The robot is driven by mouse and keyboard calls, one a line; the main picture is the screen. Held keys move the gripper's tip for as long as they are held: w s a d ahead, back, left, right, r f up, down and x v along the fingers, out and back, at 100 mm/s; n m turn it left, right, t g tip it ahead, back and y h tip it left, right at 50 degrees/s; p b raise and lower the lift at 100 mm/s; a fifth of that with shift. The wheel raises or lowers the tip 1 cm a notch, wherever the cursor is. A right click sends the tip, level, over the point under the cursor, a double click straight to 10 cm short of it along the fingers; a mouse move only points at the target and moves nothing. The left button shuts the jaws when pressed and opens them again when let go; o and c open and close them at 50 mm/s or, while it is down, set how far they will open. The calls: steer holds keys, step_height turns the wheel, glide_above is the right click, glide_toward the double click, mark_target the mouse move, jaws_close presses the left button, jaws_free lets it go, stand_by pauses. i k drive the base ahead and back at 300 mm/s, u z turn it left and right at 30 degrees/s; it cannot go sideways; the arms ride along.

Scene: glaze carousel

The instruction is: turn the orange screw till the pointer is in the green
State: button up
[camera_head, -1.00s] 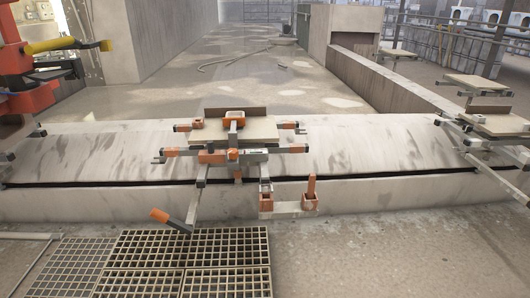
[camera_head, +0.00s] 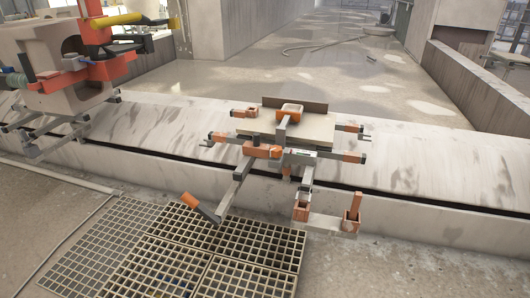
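A carrier (camera_head: 322,134) with a pale flat board and an upright brown strip stands on the concrete ledge in the middle of the head view. It has several orange parts: a rounded block (camera_head: 290,108) on top, a bar (camera_head: 262,151) at its front, and a slanted handle (camera_head: 201,207) on a grey arm at lower left. I cannot tell which is the orange screw. A small pale strip (camera_head: 301,153) with a hint of green lies at the carrier's front; I cannot make out a pointer. My gripper is not in view.
An orange post (camera_head: 353,207) and an orange cup (camera_head: 301,210) stand on a grey bracket below the carrier. Floor gratings (camera_head: 165,255) lie at lower left. A red and yellow machine (camera_head: 105,40) and a beige hollow piece (camera_head: 62,66) stand at upper left.

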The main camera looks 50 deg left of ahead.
mark_target(276, 151)
steer(key=u, duration=1.9)
steer(key=i, duration=0.5)
steer(key=u, duration=0.1)
steer(key=k, duration=0.5)
steer(key=z, duration=1.6)
steer(key=k, duration=0.75)
steer(key=u, duration=0.9)
steer(key=i, duration=1)
